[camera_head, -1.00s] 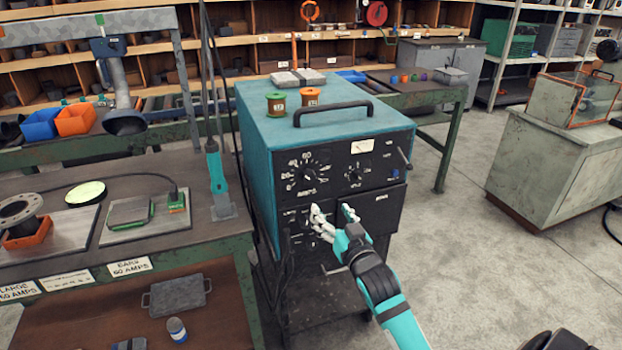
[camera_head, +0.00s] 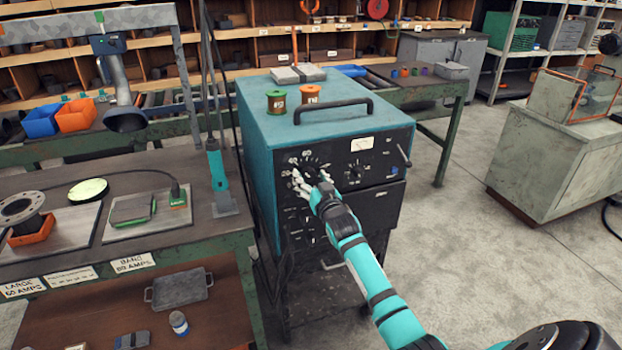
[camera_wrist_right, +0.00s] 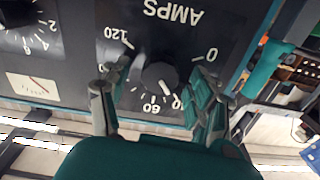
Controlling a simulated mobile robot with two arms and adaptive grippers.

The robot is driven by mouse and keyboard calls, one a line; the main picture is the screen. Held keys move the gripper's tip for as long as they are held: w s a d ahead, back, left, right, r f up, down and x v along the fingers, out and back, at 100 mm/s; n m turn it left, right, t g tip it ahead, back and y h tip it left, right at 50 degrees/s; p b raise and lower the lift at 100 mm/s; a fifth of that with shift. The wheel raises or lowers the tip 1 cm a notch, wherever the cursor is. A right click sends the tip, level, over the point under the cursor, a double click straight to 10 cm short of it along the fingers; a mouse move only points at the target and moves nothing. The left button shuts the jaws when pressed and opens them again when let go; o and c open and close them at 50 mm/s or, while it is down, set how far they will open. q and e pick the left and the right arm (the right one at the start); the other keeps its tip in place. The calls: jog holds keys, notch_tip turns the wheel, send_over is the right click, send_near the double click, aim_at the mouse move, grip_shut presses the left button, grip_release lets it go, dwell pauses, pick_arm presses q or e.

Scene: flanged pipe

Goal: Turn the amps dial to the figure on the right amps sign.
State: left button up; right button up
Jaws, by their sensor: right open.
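The amps dial (camera_head: 313,164) is on the front of the teal welder box, partly hidden behind my right gripper (camera_head: 311,180). The right wrist view shows its dark round knob (camera_wrist_right: 160,75) upside down. The knob's white mark points between 60 and a partly covered figure on the lower side. My right gripper (camera_wrist_right: 155,92) is open, its fingers on either side of the knob with gaps to it. The right amps sign (camera_head: 133,263) is on the bench's front edge; its figure is too small to read surely. A left amps sign (camera_head: 22,288) reads LARGE. My left gripper is out of view.
A second dial (camera_head: 355,172) and a lever (camera_head: 403,153) are right of the amps dial. Two spools (camera_head: 276,102) and a handle (camera_head: 333,110) are on the box top. The workbench (camera_head: 75,180) stands close on the left; open floor lies to the right.

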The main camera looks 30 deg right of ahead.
jog(key=c, duration=1.1)
jog(key=shift+c, duration=0.2)
jog(key=shift+m, duration=0.3)
jog(key=m+p, duration=0.1)
jog(key=m, duration=0.1)
jog(key=shift+r+m, duration=0.1)
jog(key=shift+m, duration=2.4)
